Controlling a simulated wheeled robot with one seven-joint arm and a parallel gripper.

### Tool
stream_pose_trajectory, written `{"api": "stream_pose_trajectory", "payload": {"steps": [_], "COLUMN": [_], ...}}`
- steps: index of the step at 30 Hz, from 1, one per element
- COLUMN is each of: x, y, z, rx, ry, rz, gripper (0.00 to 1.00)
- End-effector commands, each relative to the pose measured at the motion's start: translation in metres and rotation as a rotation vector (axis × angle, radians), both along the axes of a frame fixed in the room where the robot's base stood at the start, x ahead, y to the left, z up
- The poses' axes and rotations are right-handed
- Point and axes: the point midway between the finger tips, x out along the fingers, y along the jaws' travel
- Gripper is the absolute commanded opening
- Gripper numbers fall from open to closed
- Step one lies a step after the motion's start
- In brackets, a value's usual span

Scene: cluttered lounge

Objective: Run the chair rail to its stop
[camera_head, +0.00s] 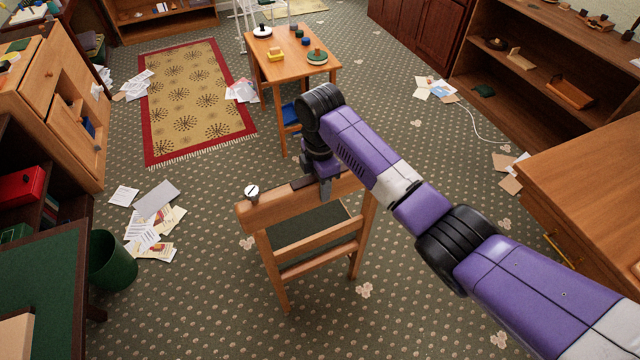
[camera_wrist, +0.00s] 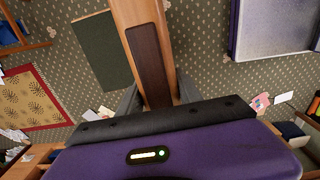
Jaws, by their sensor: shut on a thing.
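The wooden chair (camera_head: 285,254) stands in the middle of the floor, its pale wooden top rail (camera_head: 272,212) running across it. A dark strip (camera_wrist: 148,62) lies along the top of the rail in the wrist view. In the wrist view the gripper's fingers (camera_wrist: 152,104) sit at either side of the rail. The hand hides part of the rail, and the contact is only partly visible.
A small wooden table (camera_head: 290,68) with several items stands behind the chair. A green bin (camera_head: 112,261) and loose papers (camera_head: 155,225) lie to the left. A wooden cabinet (camera_head: 590,190) stands at right. Patterned carpet around the chair is mostly clear.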

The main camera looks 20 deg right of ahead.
Motion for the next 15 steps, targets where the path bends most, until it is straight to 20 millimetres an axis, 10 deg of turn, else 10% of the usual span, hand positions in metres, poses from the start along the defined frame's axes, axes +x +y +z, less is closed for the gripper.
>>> {"api": "stream_pose_trajectory", "payload": {"steps": [15], "x": [0.000], "y": [0.000], "z": [-0.027], "rx": [0.001], "ry": [0.001], "rz": [0.000], "gripper": [0.01]}}
